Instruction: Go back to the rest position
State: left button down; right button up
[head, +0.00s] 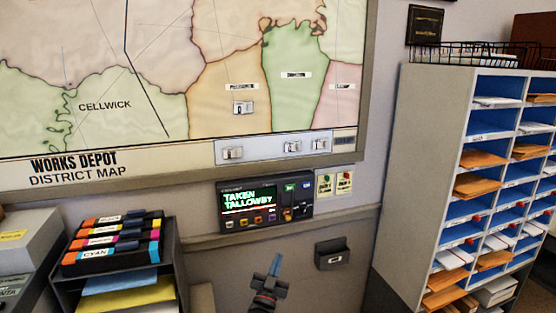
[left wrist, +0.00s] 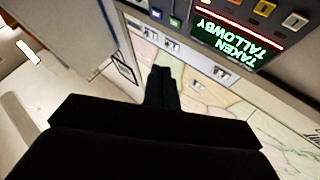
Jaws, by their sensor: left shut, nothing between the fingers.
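My left gripper (head: 275,264) is shut and empty, pointing up in front of the wall below the control panel (head: 265,203). In the left wrist view its dark shut fingers (left wrist: 162,88) show at the centre, apart from anything. The panel's screen reads "TAKEN TALLOWBY" in green, and it also shows in the left wrist view (left wrist: 236,37). The district map (head: 110,75) hangs above the panel. My right gripper is not in view.
A pigeonhole cabinet (head: 408,175) with envelopes stands at the right. A rack of labelled cartridges (head: 110,240) stands at the lower left. A small dark wall pocket (head: 332,254) hangs right of my left gripper. Two small tags (head: 334,183) are beside the panel.

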pick_arm(q)
jog(key=s+a+f+n+g+y, duration=0.5)
jog(key=s+a+f+g+y, duration=0.25)
jog(key=s+a+f, duration=0.75)
jog(key=s+a+f+g, duration=0.25)
jog(key=s+g, duration=0.35)
jog(key=s, duration=1)
jog(key=s+a+f+g, duration=0.1)
jog(key=s+a+g, duration=0.4)
jog(key=s, duration=1.2)
notch_tip(320, 180, down, 24)
jog(key=w+d+g+b, duration=0.1)
jog(key=w+d, duration=0.2)
jog(key=s+f, duration=0.4)
jog(key=f, duration=0.9)
jog(key=s+f+g+b, duration=0.1)
jog(key=s+f, duration=0.3)
jog(key=f, duration=0.9)
jog(key=shift+s+f+m, duration=0.15)
jog(key=shift+s+m, duration=0.15)
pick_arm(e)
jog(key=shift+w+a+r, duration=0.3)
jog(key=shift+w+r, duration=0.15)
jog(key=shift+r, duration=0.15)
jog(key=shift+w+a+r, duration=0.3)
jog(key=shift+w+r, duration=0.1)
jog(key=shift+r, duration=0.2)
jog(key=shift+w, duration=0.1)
